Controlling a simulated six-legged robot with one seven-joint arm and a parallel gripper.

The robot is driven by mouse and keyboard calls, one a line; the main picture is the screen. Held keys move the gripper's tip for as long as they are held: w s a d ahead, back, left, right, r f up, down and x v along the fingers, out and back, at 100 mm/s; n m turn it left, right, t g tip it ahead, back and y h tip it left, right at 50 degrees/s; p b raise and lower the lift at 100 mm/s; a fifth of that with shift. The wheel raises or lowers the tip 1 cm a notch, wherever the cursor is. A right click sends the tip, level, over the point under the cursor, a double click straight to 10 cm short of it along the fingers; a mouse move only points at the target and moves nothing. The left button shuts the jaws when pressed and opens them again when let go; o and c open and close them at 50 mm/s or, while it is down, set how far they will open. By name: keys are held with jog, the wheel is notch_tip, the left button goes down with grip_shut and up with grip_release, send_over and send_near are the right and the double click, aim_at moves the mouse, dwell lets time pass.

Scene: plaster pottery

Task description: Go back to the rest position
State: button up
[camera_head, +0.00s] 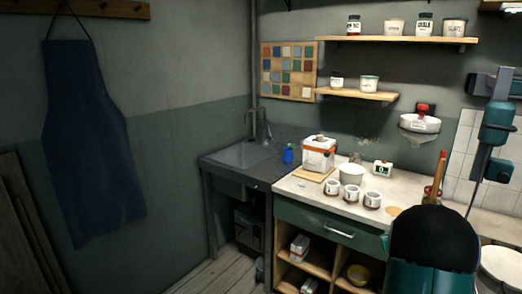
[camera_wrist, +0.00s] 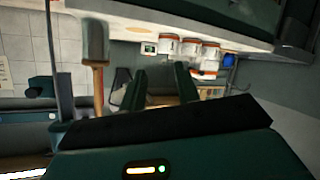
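My gripper (camera_wrist: 160,92) shows in the wrist view as two dark green fingers standing apart. The gap between them is empty and only background shows through it. I cannot make out the fingers in the head view, where my teal and black arm parts fill the lower right and right edge. The gripper appears clear of the worktop (camera_head: 330,190) and of the things on it.
Three labelled cups (camera_head: 352,190), a white bowl (camera_head: 351,174), an orange and white box (camera_head: 318,154) and a blue bottle (camera_head: 288,154) stand around the counter. A sink (camera_head: 245,155) lies left. Shelves (camera_head: 385,39) hold jars above. An apron (camera_head: 90,150) hangs on the left wall.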

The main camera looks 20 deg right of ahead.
jog(key=s+a+r+g+y, duration=0.15)
jog(key=a+r, duration=0.25)
jog(key=a, duration=0.5)
jog(key=s+a+r+y, duration=0.1)
jog(key=s+a+r, duration=0.1)
jog(key=a+r, duration=0.5)
jog(key=s+a+r+g+y, duration=0.1)
jog(key=s+a+r, duration=0.1)
jog(key=a, duration=0.8)
jog(key=s+a+n+g+y, duration=0.2)
jog(key=s+a+g+y, duration=0.1)
jog(key=s+a, duration=1.7)
jog(key=a+y, duration=0.1)
jog(key=a, duration=0.1)
jog(key=shift+s+a+f+n, duration=0.3)
jog(key=shift+s+a+n, duration=0.05)
jog(key=shift+s+n, duration=0.05)
